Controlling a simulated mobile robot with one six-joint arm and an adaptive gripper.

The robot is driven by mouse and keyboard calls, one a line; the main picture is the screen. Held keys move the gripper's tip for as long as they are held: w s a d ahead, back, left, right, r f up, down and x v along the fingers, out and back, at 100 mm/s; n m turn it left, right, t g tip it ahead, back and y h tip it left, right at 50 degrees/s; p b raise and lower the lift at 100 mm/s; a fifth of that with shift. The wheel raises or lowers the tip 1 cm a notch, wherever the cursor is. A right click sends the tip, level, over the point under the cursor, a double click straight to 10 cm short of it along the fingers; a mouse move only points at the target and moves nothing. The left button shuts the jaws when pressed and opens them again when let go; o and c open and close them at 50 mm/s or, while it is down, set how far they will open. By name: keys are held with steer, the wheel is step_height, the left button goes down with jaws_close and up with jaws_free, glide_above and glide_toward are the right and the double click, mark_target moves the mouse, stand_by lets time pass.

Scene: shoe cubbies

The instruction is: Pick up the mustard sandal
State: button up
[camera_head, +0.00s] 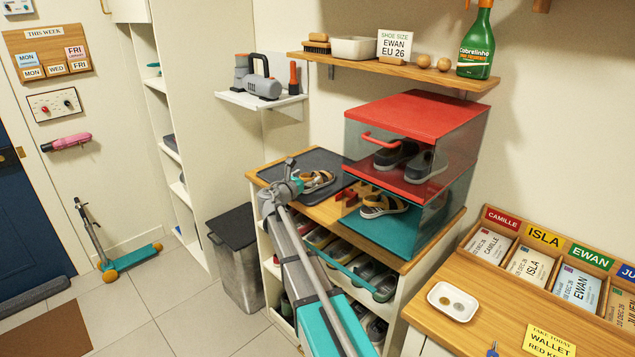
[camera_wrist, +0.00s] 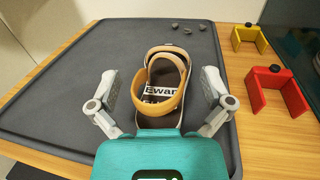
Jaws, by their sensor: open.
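The mustard sandal (camera_wrist: 163,85) lies on a dark grey tray (camera_wrist: 60,95), with a mustard strap and a label reading "Ewan" on its dark insole. In the head view the sandal (camera_head: 317,180) shows on the tray (camera_head: 320,160) on top of the wooden shoe cabinet. My gripper (camera_wrist: 162,96) is open in the wrist view, with one finger on each side of the sandal. The fingers appear apart from it. In the head view my gripper (camera_head: 292,180) is beside the sandal, and my arm partly covers the cabinet.
A yellow bracket (camera_wrist: 250,40) and a red bracket (camera_wrist: 277,90) stand right of the tray. Small dark stones (camera_wrist: 187,29) lie at the tray's far edge.

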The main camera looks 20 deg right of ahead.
stand_by(0.5)
steer(key=c, duration=1.2)
steer(key=shift+r, duration=0.2)
step_height(320, 180, up, 3)
steer(key=p, duration=0.3)
steer(key=shift+f, duration=0.1)
steer(key=s+r+p, duration=0.1)
steer(key=r+p, duration=0.1)
steer(key=s+a+r+p, duration=0.1)
steer(key=s+r+p, duration=0.3)
steer(key=shift+a+r+p, duration=0.25)
steer(key=shift+a+p, duration=0.05)
steer(key=shift+p, duration=0.05)
steer(key=s+a+r+p, duration=0.1)
steer(key=s, duration=0.1)
steer(key=s+a+r+p, duration=0.1)
steer(key=s, duration=0.2)
steer(key=s+a+r+p, duration=0.1)
steer(key=s, duration=0.2)
steer(key=shift+s+r, duration=0.1)
steer(key=shift+r, duration=0.1)
steer(key=shift+c, duration=0.2)
